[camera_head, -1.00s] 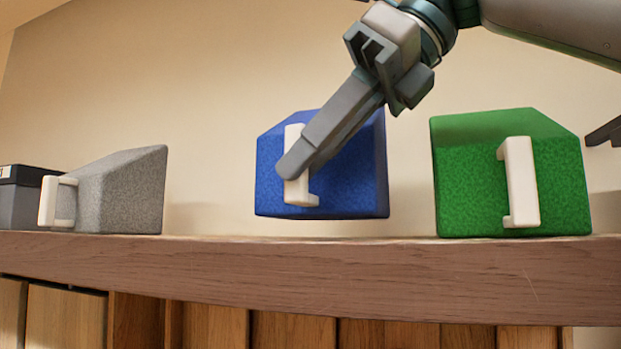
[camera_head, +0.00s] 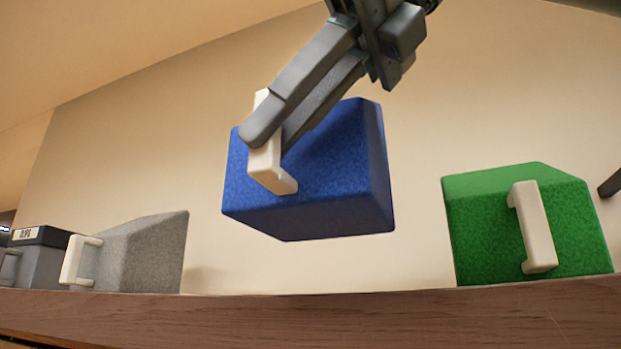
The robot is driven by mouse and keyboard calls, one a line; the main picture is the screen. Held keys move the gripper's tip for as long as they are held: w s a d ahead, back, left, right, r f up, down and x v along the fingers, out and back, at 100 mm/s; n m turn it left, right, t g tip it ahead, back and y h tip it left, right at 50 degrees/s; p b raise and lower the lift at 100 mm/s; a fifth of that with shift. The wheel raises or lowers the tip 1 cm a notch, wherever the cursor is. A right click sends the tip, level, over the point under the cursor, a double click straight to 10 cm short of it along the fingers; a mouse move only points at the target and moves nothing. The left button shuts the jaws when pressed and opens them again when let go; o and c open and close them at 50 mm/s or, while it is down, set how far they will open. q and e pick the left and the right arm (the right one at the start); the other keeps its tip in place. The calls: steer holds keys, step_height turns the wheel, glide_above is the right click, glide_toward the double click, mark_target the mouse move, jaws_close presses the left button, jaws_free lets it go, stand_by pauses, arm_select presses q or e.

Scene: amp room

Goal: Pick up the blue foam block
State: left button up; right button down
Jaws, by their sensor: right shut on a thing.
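The blue foam block (camera_head: 330,180) hangs in the air above the wooden shelf, tilted, with its underside showing. It has a white handle (camera_head: 265,168) on its front face. My right gripper (camera_head: 268,130) comes down from the top and is shut on that handle. The fingers cover part of the handle and part of the block's front. My left gripper is not in view.
A green foam block (camera_head: 490,225) with a white handle stands on the wooden shelf (camera_head: 330,318) at the right. A grey foam block (camera_head: 145,255) with a white handle stands at the left, beside a dark-lidded grey box (camera_head: 40,262).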

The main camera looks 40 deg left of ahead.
steer(key=s+d+b, duration=0.2)
steer(key=s, duration=0.6)
stand_by(0.4)
